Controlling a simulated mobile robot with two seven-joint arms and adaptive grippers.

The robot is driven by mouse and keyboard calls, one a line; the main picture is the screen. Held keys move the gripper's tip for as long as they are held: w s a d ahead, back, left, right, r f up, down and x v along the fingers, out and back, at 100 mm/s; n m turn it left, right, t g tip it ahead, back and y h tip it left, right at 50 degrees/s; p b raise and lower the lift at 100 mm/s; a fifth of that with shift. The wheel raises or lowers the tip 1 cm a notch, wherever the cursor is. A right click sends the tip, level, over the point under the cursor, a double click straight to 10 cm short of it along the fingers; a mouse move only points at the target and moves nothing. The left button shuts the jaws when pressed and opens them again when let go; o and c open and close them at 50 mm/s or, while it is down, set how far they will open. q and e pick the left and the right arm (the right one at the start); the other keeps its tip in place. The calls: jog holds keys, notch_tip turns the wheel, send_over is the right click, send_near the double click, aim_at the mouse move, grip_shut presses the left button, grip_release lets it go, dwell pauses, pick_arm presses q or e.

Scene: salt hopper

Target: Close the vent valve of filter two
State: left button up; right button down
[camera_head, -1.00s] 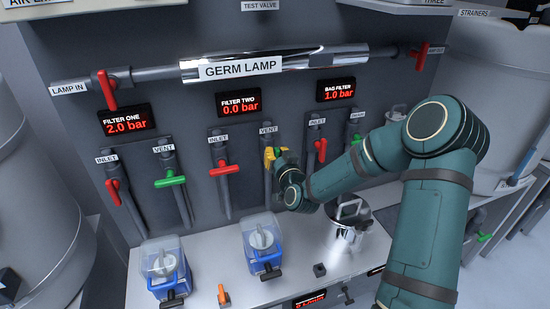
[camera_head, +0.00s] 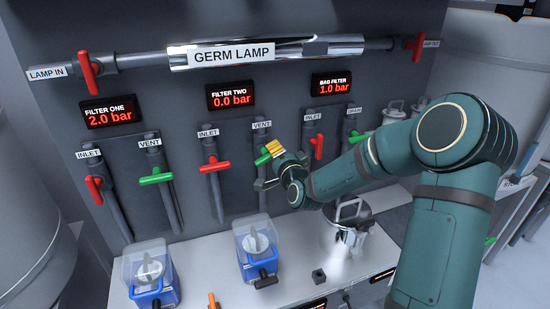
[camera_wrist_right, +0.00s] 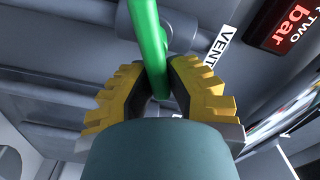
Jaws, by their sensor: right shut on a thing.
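The vent valve of filter two has a green handle (camera_head: 262,160) on the pipe under the VENT label (camera_head: 262,126). My right gripper (camera_head: 273,150) is at this handle and covers much of it in the head view. A short green end shows left of the yellow fingers, slanting across the pipe. In the right wrist view, the green handle (camera_wrist_right: 148,40) runs between the two yellow fingers (camera_wrist_right: 160,90), which are shut on it. The filter two display (camera_head: 231,95) reads 0.0 bar. My left gripper is not in view.
Filter two's red inlet handle (camera_head: 215,166) lies crosswise to the left. The bag filter's red inlet handle (camera_head: 318,146) is close on the right, near my forearm. Blue clear-lidded units (camera_head: 257,250) and a steel pot (camera_head: 347,225) stand on the bench below.

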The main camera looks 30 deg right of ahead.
jog(key=shift+d+f+m+b, duration=0.1)
jog(key=shift+f+m+b, duration=0.1)
jog(key=shift+m+b, duration=0.6)
jog(key=shift+f+m+b, duration=0.2)
jog(key=shift+m+b, duration=0.1)
jog(key=shift+m, duration=1)
jog(key=c, duration=0.9)
grip_release()
jog(key=shift+c, duration=0.2)
jog(key=shift+f, duration=0.1)
jog(key=v, duration=1.2)
